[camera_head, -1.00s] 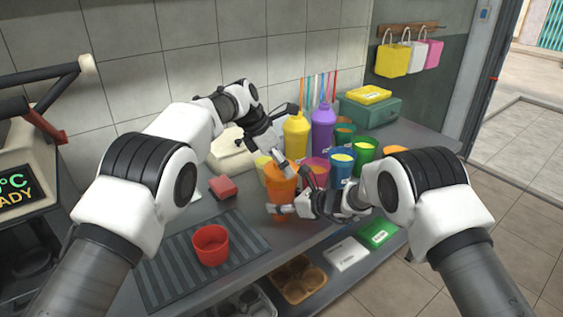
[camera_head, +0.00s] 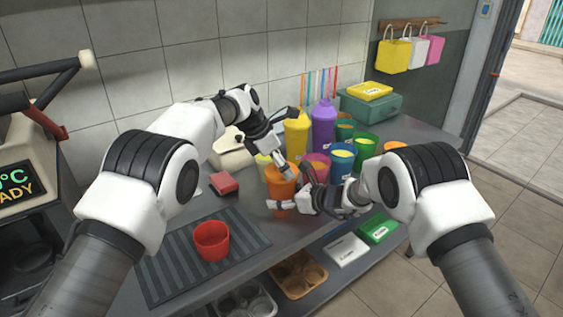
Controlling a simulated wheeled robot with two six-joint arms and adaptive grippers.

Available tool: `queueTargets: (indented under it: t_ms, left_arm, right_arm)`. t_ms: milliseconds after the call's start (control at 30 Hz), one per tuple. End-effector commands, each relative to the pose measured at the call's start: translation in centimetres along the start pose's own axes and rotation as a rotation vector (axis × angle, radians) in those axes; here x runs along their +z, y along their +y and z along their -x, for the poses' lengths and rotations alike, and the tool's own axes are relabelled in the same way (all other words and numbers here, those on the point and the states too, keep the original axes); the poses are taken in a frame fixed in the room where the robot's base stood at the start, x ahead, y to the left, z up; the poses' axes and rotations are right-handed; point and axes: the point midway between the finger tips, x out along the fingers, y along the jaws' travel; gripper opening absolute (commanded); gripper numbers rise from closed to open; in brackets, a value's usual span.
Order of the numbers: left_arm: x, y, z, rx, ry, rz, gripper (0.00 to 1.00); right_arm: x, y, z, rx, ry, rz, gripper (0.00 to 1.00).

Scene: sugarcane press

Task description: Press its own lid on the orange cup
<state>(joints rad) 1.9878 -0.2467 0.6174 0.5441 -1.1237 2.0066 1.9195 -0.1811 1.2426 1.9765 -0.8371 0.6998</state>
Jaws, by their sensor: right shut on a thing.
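The orange cup (camera_head: 279,190) stands upright near the front edge of the counter, left of the other coloured cups. My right gripper (camera_head: 282,204) is shut on its lower body from the right. My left gripper (camera_head: 288,173) points down at the cup's top from behind; its fingertips overlap the rim in the view. Whether its jaws are open or shut is too small to tell. The cup's top looks orange, but I cannot tell whether a lid is seated there.
A yellow bottle (camera_head: 297,136) and a purple bottle (camera_head: 324,128) stand behind. Several filled cups, including a blue cup (camera_head: 342,163) and a green cup (camera_head: 365,150), crowd the right.

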Motion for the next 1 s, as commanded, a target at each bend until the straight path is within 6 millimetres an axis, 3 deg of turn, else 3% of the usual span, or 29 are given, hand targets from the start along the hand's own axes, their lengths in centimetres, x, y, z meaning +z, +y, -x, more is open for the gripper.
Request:
queueTargets:
  t_ms: [1000]
  left_arm:
    - [-0.6, 0.0, -1.2, -0.001, 0.0, 0.001, 0.8]
  right_arm:
    - [-0.1, 0.0, 0.0, 0.001, 0.002, 0.0, 0.07]
